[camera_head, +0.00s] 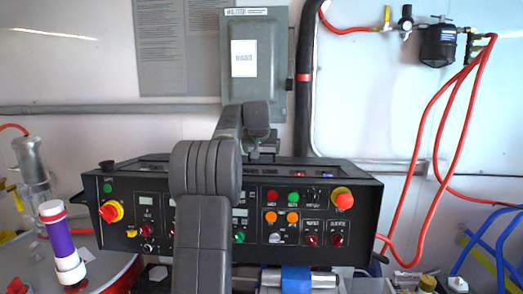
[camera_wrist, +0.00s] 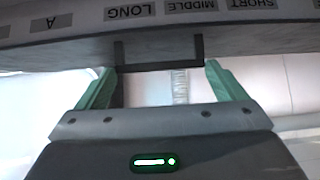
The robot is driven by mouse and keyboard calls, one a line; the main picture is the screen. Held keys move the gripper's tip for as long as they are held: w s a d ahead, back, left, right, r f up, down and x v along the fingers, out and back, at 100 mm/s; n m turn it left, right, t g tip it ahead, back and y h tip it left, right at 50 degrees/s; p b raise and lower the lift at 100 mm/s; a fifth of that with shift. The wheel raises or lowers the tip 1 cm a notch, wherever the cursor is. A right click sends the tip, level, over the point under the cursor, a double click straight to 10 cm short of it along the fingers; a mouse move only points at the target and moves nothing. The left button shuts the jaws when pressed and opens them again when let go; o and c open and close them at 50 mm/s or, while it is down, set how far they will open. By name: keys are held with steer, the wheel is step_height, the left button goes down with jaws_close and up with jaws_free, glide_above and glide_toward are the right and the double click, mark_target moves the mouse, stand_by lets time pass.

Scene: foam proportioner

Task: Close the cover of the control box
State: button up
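The black control box (camera_head: 330,215) with rows of buttons and knobs stands in the middle of the head view. My arm crosses in front of it and hides part of its face and top; my gripper cannot be made out there. In the wrist view my gripper (camera_wrist: 159,72) is open, its two green fingers wide apart. A dark U-shaped handle (camera_wrist: 158,66) lies between the fingertips, with a gap on each side. It joins a grey panel edge (camera_wrist: 75,50) with upside-down labels LONG, MIDDLE and SHORT. I cannot tell the cover's angle.
A grey wall cabinet (camera_head: 252,90) hangs behind the control box, beside a thick black pipe (camera_head: 306,70). Red hoses (camera_head: 450,120) hang at right. A purple and white cylinder (camera_head: 60,240) stands at left. A blue-topped object (camera_head: 296,280) is low in front.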

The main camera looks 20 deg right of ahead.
steer(key=s+a+r+b, duration=0.1)
steer(key=s+a, duration=0.1)
steer(key=s, duration=0.3)
steer(key=s+a+r+b, duration=0.1)
steer(key=s+a+b, duration=0.1)
steer(key=s, duration=0.2)
steer(key=s+a+r+b, duration=0.1)
steer(key=s+a+b, duration=0.1)
steer(key=s, duration=0.3)
steer(key=shift+s+a, duration=0.3)
steer(key=shift+a, duration=0.25)
steer(key=shift+f, duration=0.1)
steer(key=o, duration=1.1)
steer(key=b+v, duration=0.1)
steer(key=v, duration=1.3)
steer(key=shift+s, duration=0.25)
steer(key=x, duration=1.3)
steer(key=shift+w+p, duration=0.2)
steer(key=shift+p, duration=0.2)
steer(key=shift+w+d+f, duration=0.2)
steer(key=shift+w+f, duration=0.1)
steer(key=shift+w, duration=0.2)
steer(key=shift+s, duration=0.15)
